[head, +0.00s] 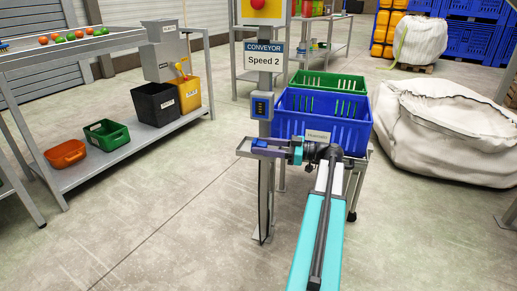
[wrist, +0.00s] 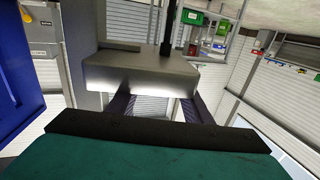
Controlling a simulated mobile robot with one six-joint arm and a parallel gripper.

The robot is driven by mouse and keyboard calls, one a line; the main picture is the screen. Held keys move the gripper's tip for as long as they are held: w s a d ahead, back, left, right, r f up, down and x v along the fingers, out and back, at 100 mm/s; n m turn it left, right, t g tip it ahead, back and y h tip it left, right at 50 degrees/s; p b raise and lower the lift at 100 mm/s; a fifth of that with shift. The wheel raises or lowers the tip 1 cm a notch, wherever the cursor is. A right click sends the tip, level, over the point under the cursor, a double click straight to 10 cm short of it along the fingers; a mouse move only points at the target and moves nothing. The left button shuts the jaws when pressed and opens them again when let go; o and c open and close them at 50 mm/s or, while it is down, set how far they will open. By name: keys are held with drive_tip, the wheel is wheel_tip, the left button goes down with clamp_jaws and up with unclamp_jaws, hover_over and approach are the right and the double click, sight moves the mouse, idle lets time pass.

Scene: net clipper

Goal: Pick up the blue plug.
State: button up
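A small blue piece (head: 259,142), likely the blue plug, shows at the tray on the post in the head view. My gripper (head: 270,149) reaches left over this tray (head: 244,150), its purple fingers right at the blue piece. In the wrist view, which looks upside down, the two dark fingers of my gripper (wrist: 158,108) stand apart. A grey block (wrist: 150,72), probably the tray's underside, hides their tips. The plug does not show there, so I cannot tell whether the fingers touch or clamp it.
A post with a "Conveyor Speed 2" sign (head: 265,56) and a control box (head: 262,106) rises by the tray. A blue crate (head: 335,122) stands close behind my arm, with a green crate (head: 329,82) beyond. A white sack (head: 440,135) is at right.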

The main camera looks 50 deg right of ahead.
sight(263, 143)
drive_tip(key=c, duration=0.9)
drive_tip(key=shift+o, duration=0.2)
drive_tip(key=shift+r, duration=0.15)
drive_tip(key=shift+r+p, duration=0.7)
drive_tip(key=shift+r, duration=0.2)
wheel_tip(263, 143, up, 2)
drive_tip(key=shift+s+p, duration=0.1)
drive_tip(key=shift+p, duration=0.5)
drive_tip(key=s+p, duration=0.4)
drive_tip(key=s, duration=1.1)
drive_tip(key=shift+s+a+r, duration=0.25)
drive_tip(key=shift+s+r, duration=0.15)
drive_tip(key=shift+r, duration=0.05)
